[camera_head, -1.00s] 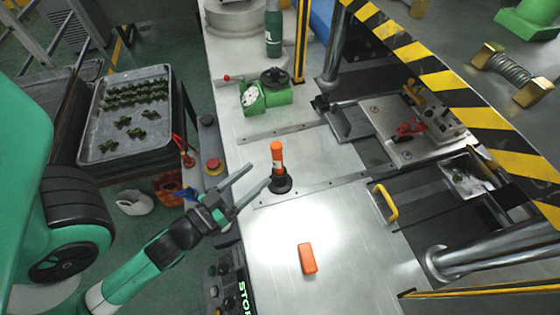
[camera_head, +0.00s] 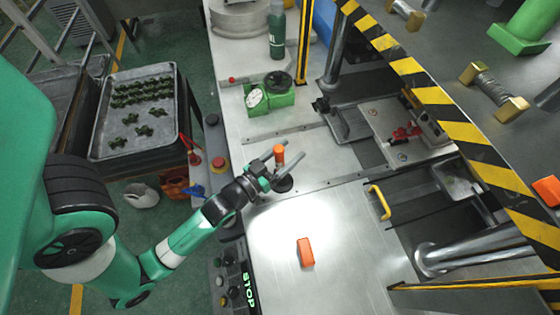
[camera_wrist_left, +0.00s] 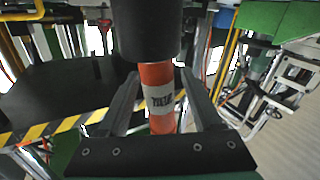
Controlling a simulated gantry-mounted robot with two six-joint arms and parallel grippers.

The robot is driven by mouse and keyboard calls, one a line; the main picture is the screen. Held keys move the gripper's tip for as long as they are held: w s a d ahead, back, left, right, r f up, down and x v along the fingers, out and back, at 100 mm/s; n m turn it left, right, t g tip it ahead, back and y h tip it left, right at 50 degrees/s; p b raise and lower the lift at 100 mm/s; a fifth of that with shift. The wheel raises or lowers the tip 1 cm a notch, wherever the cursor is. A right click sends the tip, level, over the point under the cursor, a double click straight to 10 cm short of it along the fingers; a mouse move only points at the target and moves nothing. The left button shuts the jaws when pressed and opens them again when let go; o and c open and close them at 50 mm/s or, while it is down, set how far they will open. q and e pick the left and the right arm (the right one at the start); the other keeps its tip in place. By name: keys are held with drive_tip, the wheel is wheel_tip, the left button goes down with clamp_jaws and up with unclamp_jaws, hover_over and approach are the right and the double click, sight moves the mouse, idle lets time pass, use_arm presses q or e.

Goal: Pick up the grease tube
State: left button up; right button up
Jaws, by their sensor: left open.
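The grease tube (camera_head: 279,152) is an orange cylinder standing upright on a round black base (camera_head: 284,185) on the metal table. My left gripper (camera_head: 287,161) is open, with one finger on either side of the tube. In the left wrist view the orange tube (camera_wrist_left: 157,92), with a white label, is between the two dark fingers (camera_wrist_left: 157,98). I see gaps beside the tube there, and its black end fills the top middle. The gripper hides part of the lower tube in the head view. My right gripper is not in view.
An orange block (camera_head: 306,252) lies on the table nearer the front. A green device with a gauge (camera_head: 268,97) and a dark green bottle (camera_head: 277,32) stand farther back. A yellow handle (camera_head: 380,202) is to the right. Bare table (camera_head: 345,235) surrounds the block.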

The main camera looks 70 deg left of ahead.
use_arm(q)
clamp_jaws()
drive_tip(key=shift+r, duration=0.1)
idle(0.4)
